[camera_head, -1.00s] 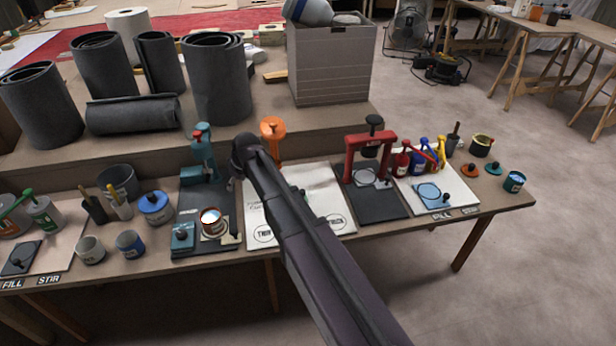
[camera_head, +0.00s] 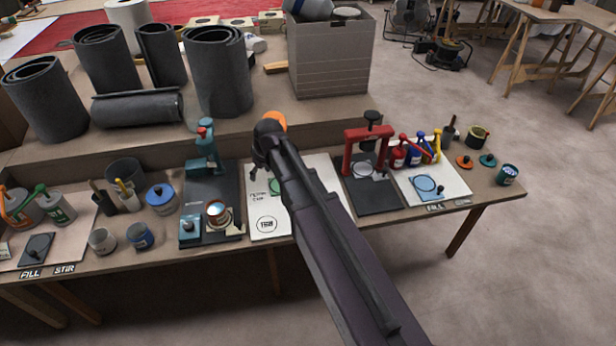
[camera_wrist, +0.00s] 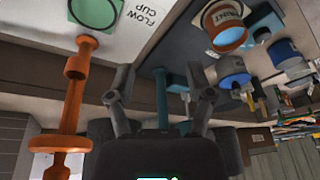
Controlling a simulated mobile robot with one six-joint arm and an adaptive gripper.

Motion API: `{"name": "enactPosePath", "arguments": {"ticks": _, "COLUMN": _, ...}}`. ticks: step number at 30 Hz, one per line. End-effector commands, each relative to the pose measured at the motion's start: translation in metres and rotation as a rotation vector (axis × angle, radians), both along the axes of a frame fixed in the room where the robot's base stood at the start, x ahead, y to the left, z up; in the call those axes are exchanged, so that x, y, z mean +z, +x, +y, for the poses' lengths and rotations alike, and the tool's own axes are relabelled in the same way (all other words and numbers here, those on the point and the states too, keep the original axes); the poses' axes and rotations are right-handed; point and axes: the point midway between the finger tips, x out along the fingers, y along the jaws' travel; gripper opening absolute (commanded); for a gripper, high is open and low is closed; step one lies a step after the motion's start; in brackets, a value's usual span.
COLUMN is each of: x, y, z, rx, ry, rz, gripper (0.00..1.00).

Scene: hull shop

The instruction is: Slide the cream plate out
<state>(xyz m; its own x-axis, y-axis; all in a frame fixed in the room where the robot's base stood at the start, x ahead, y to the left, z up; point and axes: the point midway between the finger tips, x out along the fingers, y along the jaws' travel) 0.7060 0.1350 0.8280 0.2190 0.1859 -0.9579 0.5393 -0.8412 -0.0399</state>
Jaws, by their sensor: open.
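The cream plate (camera_head: 234,229) is a small pale piece at the foot of the teal stand (camera_head: 203,158). It shows at the lower right of a copper-coloured can (camera_head: 217,212), which hides part of that area. The can also shows in the wrist view (camera_wrist: 226,28), where I cannot make out the plate clearly. My gripper (camera_wrist: 160,84) is open and empty, with its two dark fingers apart. In the head view my gripper (camera_head: 264,152) is above the white flow-cup board, up and to the right of the plate, and not touching it.
The orange stand (camera_wrist: 72,100) is close to my gripper in the wrist view. A red press (camera_head: 367,140) and several small bottles stand to the right. Cups and a blue-lidded pot (camera_head: 160,196) stand to the left. Dark rolls (camera_head: 218,75) sit on the raised shelf behind.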

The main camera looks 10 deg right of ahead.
Motion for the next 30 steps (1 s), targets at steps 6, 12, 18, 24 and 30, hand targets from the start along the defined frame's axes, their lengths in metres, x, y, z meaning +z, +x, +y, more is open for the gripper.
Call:
{"name": "enactPosePath", "arguments": {"ticks": 6, "x": 0.014, "y": -0.023, "z": -0.021, "rx": -0.071, "ry": -0.013, "rz": 0.039, "gripper": 0.68}}
{"name": "enactPosePath", "arguments": {"ticks": 12, "x": 0.023, "y": -0.042, "z": -0.040, "rx": -0.136, "ry": -0.026, "rz": 0.073, "gripper": 0.68}}
{"name": "enactPosePath", "arguments": {"ticks": 18, "x": 0.033, "y": -0.061, "z": -0.057, "rx": -0.202, "ry": -0.040, "rz": 0.106, "gripper": 0.68}}
{"name": "enactPosePath", "arguments": {"ticks": 24, "x": 0.043, "y": -0.081, "z": -0.073, "rx": -0.269, "ry": -0.053, "rz": 0.139, "gripper": 0.68}}
{"name": "enactPosePath", "arguments": {"ticks": 30, "x": 0.054, "y": -0.102, "z": -0.089, "rx": -0.336, "ry": -0.069, "rz": 0.171, "gripper": 0.68}}
